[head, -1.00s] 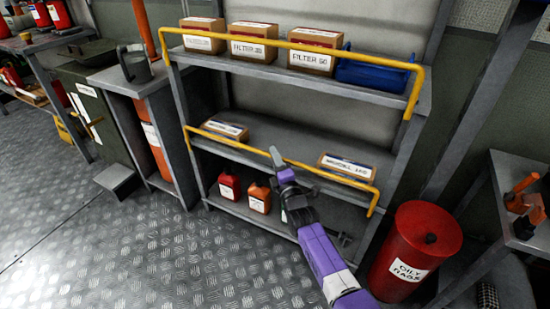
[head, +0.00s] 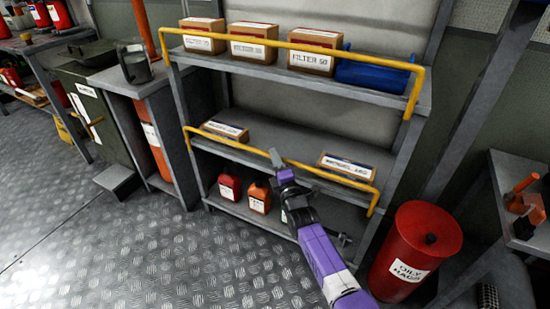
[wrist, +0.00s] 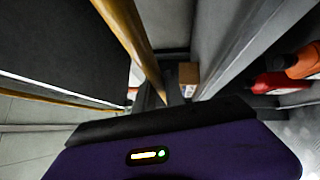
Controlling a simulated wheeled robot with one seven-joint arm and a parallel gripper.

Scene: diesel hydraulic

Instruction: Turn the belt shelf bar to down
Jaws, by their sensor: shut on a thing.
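The yellow bar (head: 228,143) runs along the front of the middle shelf (head: 285,144), raised above the shelf's front edge. I take it as the belt shelf bar. My gripper (head: 281,168) is shut on the bar there, reaching in from the front right. In the wrist view a yellow bar (wrist: 130,35) runs from the top left down to the gripper's dark front edge; the fingertips and their contact are mostly hidden.
Two boxes (head: 346,167) (head: 224,131) sit behind the bar. Another yellow bar (head: 300,48) fronts the upper shelf with filter boxes (head: 253,42) and a blue bin (head: 372,76). Red and orange jugs (head: 259,197) stand below. A red drum (head: 414,250) is at right. Floor is clear at front left.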

